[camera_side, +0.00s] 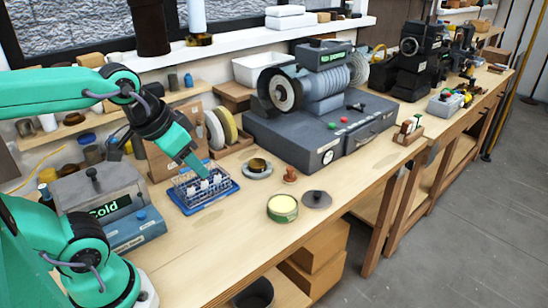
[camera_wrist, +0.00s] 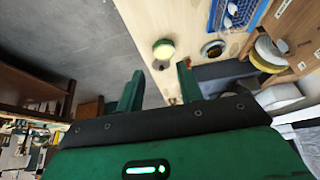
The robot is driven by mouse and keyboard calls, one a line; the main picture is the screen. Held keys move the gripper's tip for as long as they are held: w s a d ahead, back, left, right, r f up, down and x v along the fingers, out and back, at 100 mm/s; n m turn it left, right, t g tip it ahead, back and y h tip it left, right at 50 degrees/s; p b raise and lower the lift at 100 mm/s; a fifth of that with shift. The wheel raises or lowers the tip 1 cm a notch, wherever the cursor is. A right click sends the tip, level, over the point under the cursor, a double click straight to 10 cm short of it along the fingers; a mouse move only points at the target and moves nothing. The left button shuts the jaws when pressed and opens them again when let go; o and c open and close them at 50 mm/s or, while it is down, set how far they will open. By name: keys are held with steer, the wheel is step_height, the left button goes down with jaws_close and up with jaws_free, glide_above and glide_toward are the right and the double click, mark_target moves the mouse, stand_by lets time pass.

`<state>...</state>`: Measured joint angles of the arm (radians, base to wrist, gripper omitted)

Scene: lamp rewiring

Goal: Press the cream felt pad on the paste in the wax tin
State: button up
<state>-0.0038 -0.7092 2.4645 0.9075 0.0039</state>
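The wax tin (camera_side: 282,207) is open on the bench, filled with pale yellow-green paste; it also shows in the wrist view (camera_wrist: 164,50). Its likely lid, a dark grey disc with a knob (camera_side: 316,199), lies to its right. A small brown knobbed piece (camera_side: 290,175) stands behind the tin; I cannot tell whether it carries felt. I cannot clearly make out a cream felt pad; small white pieces (camera_side: 196,186) sit in the wire rack. My gripper (camera_wrist: 160,72) has its fingers apart with nothing held between them. In the side view it hangs over the rack, left of the tin.
The wire rack stands on a blue tray (camera_side: 233,187). A grey round dish with a dark amber centre (camera_side: 257,168) is between rack and grinder (camera_side: 310,110). Bench around the tin's front is clear.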

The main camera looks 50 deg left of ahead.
steer(key=w+a+r+g, duration=0.1)
steer(key=w+r, duration=0.2)
steer(key=w, duration=0.7)
steer(key=g, duration=0.4)
glide_above(290, 168)
step_height(290, 168, down, 17)
steer(key=shift+s+d+r, duration=0.1)
steer(key=shift+s, duration=0.05)
steer(key=shift+w+f, duration=0.25)
steer(key=shift+f, duration=0.25)
steer(key=shift+f, duration=0.2)
steer(key=shift+f, duration=3.8)
